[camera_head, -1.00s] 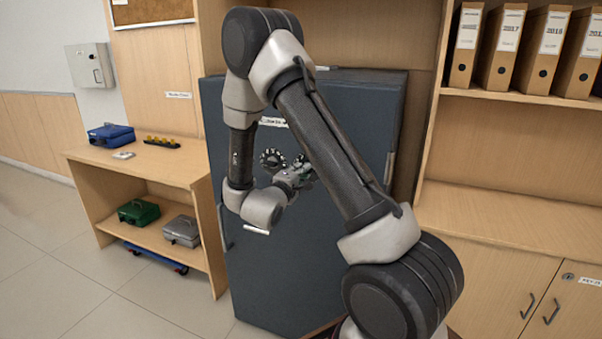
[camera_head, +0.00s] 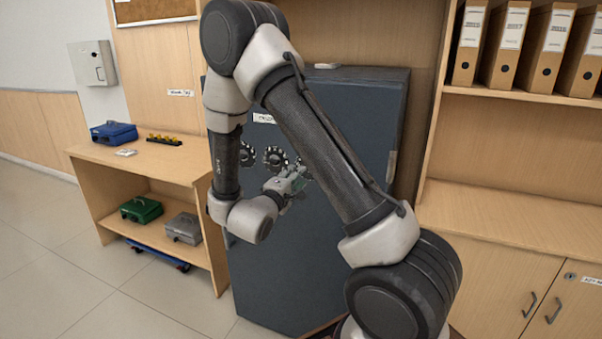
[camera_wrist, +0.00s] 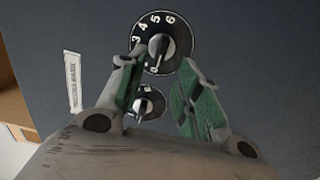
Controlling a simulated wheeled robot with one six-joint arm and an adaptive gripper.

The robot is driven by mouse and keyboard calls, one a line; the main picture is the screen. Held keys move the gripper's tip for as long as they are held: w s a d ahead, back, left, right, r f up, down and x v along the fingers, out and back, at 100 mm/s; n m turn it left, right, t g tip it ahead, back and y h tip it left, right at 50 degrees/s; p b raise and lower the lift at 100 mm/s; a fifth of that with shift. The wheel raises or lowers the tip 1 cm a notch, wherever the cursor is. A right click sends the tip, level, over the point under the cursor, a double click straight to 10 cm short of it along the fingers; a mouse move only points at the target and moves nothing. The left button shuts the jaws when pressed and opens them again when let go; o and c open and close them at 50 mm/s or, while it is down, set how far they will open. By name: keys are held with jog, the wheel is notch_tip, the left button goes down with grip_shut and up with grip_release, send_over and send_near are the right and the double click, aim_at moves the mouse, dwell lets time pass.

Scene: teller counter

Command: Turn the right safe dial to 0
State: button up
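The dark grey safe (camera_head: 350,110) bears a row of round black dials with white marks. The left dial (camera_head: 247,155) and middle dial (camera_head: 275,157) show in the head view. The right dial (camera_head: 306,168) is partly hidden by my arm and gripper. My gripper (camera_head: 298,178) is open and empty in front of the safe door. In the wrist view, one dial with digits 3 to 6 legible (camera_wrist: 165,40) lies just beyond the gripper's fingertips (camera_wrist: 163,62). Another dial (camera_wrist: 149,104) shows between the fingers. I cannot tell the dial's exact setting.
A white label (camera_head: 263,118) sits above the dials. A wooden side table (camera_head: 185,170) stands left, with a blue cash box (camera_head: 113,133) on top and green (camera_head: 140,209) and grey boxes (camera_head: 184,228) below. Wooden shelving with binders (camera_head: 545,45) stands right.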

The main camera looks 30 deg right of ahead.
jog(key=v, duration=0.5)
jog(key=shift+s+a, duration=0.25)
jog(key=shift+a, duration=0.05)
